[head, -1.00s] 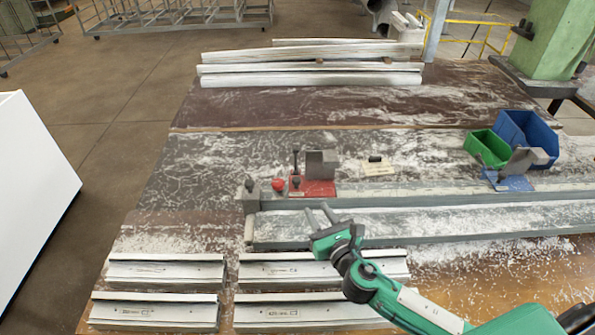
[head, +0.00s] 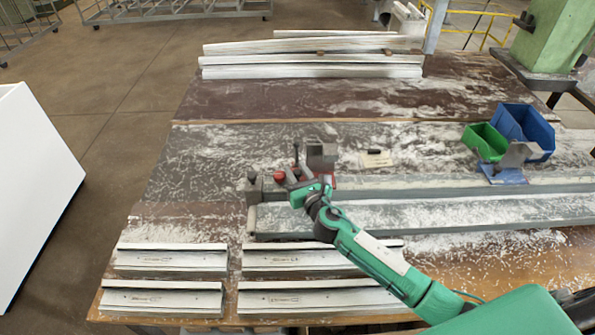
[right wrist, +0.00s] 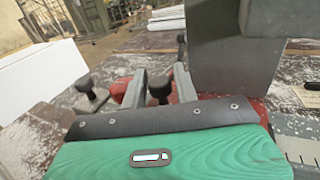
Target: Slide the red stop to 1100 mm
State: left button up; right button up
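The red stop (head: 331,181) is a red plate with a grey block and black knobs, near the left end of the long grey rail (head: 430,192). In the right wrist view its red plate (right wrist: 258,108) lies behind my gripper, partly hidden. My right gripper (head: 290,174) is at the left part of the stop. Its two grey fingers (right wrist: 160,82) stand apart, one on each side of a black knob (right wrist: 159,88). I cannot tell whether they touch it. The red round knob (head: 279,177) is beside the fingers. My left gripper is not in view.
A blue stop (head: 505,176) stands farther right on the rail, beside green (head: 485,143) and blue (head: 525,130) bins. A grey end block with a knob (head: 253,186) is at the rail's left end. White profiles (head: 310,71) lie behind, and short ones (head: 170,258) in front.

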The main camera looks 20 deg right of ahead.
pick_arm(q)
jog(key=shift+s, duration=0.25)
pick_arm(e)
grip_shut()
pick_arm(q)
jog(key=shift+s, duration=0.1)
pick_arm(e)
jog(key=shift+d, duration=0.1)
